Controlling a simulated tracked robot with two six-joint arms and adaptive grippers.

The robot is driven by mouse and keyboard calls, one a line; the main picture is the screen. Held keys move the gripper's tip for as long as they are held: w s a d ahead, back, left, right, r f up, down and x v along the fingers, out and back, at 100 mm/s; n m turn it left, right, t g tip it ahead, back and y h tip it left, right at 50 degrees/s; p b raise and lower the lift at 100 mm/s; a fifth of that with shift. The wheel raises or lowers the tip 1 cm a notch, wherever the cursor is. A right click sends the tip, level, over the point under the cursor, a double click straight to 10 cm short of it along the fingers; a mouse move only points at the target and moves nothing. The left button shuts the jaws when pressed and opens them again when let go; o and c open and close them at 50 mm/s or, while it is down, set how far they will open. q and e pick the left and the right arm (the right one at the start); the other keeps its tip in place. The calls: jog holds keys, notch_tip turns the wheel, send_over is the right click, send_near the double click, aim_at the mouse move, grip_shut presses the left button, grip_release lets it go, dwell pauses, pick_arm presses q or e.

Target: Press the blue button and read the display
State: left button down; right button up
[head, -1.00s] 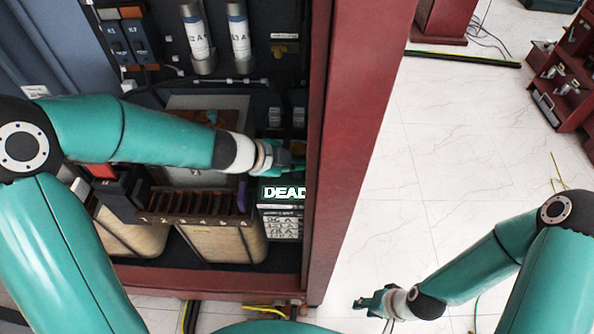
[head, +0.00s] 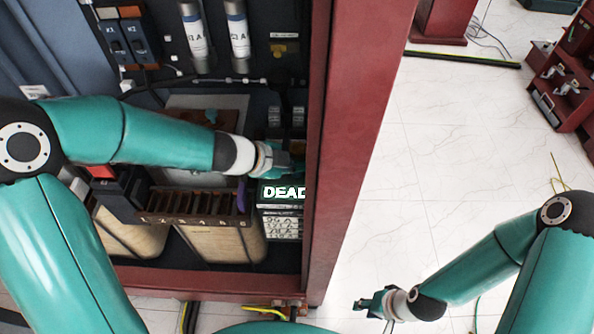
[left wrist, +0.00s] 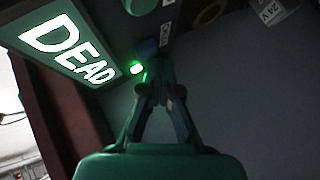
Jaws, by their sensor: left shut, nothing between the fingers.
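The display (head: 284,193) on the right side of the cabinet reads "DEAD" in bright white letters, cut off at its right by the red cabinet post. The left wrist view shows the whole word on the display (left wrist: 68,48), with a lit green lamp (left wrist: 136,68) beside it. A blue button (left wrist: 146,47) is just beyond my left fingertips; whether they touch it I cannot tell. My left gripper (left wrist: 157,68) is shut and empty; in the head view it is partly hidden behind the post. My right gripper (head: 368,304) is low over the floor, away from the cabinet, its finger opening unclear.
The red cabinet post (head: 352,130) stands close to the right of my left gripper. The white floor (head: 430,160) right of the cabinet is mostly clear.

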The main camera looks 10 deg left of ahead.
aim_at(294, 174)
pick_arm(q)
jog(key=shift+f+b, duration=0.4)
jog(key=shift+f, duration=0.15)
dwell(0.4)
jog(key=shift+r, duration=0.15)
jog(key=shift+r+p, duration=0.8)
jog(key=shift+p, duration=0.25)
notch_tip(294, 174, up, 5)
jog(key=p, duration=0.5)
dwell(0.7)
